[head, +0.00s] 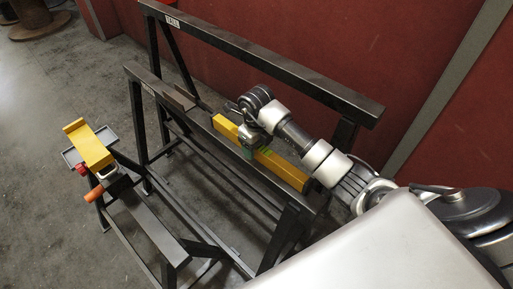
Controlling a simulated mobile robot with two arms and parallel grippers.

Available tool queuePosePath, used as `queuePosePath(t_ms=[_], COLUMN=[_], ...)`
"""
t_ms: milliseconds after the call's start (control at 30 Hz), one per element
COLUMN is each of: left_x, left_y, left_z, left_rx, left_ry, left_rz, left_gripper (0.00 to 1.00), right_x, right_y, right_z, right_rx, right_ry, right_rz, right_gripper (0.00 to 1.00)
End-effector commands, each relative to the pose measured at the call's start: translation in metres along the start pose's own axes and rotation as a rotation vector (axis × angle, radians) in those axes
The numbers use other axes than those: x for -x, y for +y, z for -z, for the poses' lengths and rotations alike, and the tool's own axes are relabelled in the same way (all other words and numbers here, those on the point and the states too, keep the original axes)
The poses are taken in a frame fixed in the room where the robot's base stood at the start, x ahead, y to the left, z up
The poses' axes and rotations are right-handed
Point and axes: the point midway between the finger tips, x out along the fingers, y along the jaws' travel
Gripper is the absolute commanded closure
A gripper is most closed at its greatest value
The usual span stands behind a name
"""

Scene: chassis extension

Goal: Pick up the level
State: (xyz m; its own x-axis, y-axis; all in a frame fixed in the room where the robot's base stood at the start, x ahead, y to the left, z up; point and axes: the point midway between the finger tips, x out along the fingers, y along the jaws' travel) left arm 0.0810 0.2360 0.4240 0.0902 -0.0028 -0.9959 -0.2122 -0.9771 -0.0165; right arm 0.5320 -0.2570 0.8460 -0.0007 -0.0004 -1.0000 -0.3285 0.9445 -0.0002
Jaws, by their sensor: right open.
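The level is a long yellow bar (283,169) resting along the lower front rail of the dark metal rack, right of the middle in the head view. A small green patch shows near its middle. My right arm reaches in from the right, and my right gripper (246,142) is at the level's upper middle part. The gripper is open, with its fingers beside or over the bar. The wrist hides part of the level, and I cannot tell whether the fingers touch it. My left gripper is not in the head view.
The dark rack (290,75) has a higher rail behind the level. A red wall (330,40) is behind.

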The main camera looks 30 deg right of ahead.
Motion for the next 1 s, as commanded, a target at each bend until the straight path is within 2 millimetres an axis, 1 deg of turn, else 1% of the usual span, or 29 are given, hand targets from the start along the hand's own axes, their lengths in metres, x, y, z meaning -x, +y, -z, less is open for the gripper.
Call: queuePosePath(t_ms=[67,233,267,633,667,1000], left_x=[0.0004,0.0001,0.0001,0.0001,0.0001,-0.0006], left_y=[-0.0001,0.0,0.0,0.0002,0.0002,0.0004], left_z=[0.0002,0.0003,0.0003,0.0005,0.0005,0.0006], left_rx=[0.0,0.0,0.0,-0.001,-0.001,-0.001], left_ry=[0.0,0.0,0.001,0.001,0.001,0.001], left_rz=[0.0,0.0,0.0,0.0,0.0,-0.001], left_gripper=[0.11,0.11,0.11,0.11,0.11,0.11], right_x=[-0.0029,-0.0029,-0.0028,-0.0024,-0.0023,0.0024], right_y=[0.0003,0.0002,0.0002,0.0,0.0,-0.0006], right_z=[0.0002,0.0001,0.0,0.0,-0.0001,-0.0009], right_rx=[0.001,0.001,0.001,0.001,0.001,0.0], right_ry=[0.001,0.0,0.0,0.0,0.0,-0.004], right_rz=[-0.001,0.0,0.0,0.0,0.0,0.002], right_gripper=[0.38,0.38,0.41,0.98,1.0,1.0])
